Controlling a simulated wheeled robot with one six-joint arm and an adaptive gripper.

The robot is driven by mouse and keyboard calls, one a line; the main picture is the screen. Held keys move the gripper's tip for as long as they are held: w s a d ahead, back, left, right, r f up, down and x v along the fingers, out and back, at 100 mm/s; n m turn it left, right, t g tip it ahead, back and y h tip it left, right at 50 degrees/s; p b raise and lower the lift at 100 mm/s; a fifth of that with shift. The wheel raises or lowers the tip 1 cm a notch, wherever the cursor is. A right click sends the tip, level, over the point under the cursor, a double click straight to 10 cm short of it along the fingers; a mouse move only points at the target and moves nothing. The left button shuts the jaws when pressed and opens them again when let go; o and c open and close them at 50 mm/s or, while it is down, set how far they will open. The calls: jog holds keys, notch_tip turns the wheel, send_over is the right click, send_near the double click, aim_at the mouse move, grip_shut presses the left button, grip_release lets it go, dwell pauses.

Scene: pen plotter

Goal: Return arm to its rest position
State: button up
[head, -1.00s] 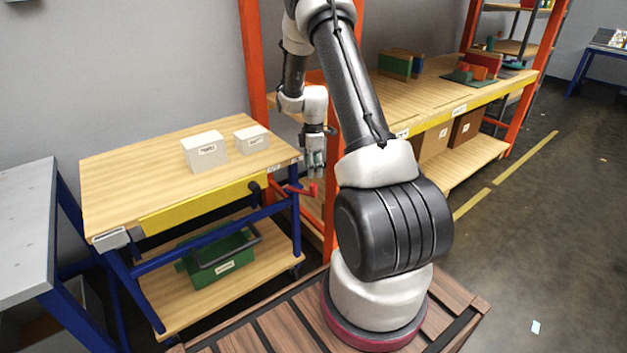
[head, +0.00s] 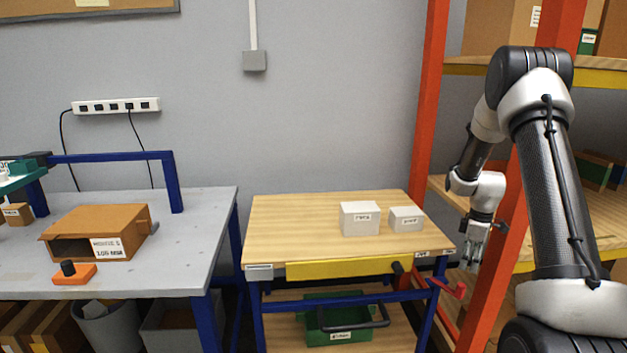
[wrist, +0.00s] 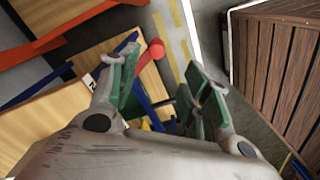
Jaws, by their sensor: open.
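My gripper (head: 474,254) hangs fingers-down at the right of the head view, beside the orange rack post and right of the wooden-topped cart (head: 290,222). It is open and empty. In the wrist view its two green-padded fingers (wrist: 160,95) stand apart, with part of the cart's frame and a red handle (wrist: 150,52) seen beyond them. Whether the fingers touch the handle cannot be told. My arm is bent, its upper link rising at the right of the head view and the forearm dropping to the gripper.
Two white labelled boxes (head: 360,218) stand on the cart. A green bin (head: 340,322) sits on its lower shelf. Left is a grey workbench (head: 190,240) with a brown box (head: 97,233). The orange rack post (head: 497,235) and shelves stand close by my arm.

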jog(key=s+a+m+g, duration=0.2)
jog(key=s+m, duration=0.2)
jog(key=s, duration=0.1)
jog(key=s+a+r+m+t, duration=0.2)
jog(key=s+a+r, duration=0.3)
jog(key=s+r, duration=0.3)
jog(key=s+a+r+m+t, duration=0.2)
jog(key=s+a+r, duration=0.2)
jog(key=s+r, duration=0.5)
jog(key=s+a+r+m+t, duration=0.2)
jog(key=s+a+r, duration=0.3)
jog(key=s+r, duration=0.4)
jog(key=shift+a+r+m+t, duration=0.3)
jog(key=shift+r+m, duration=0.2)
jog(key=shift+r, duration=1.85)
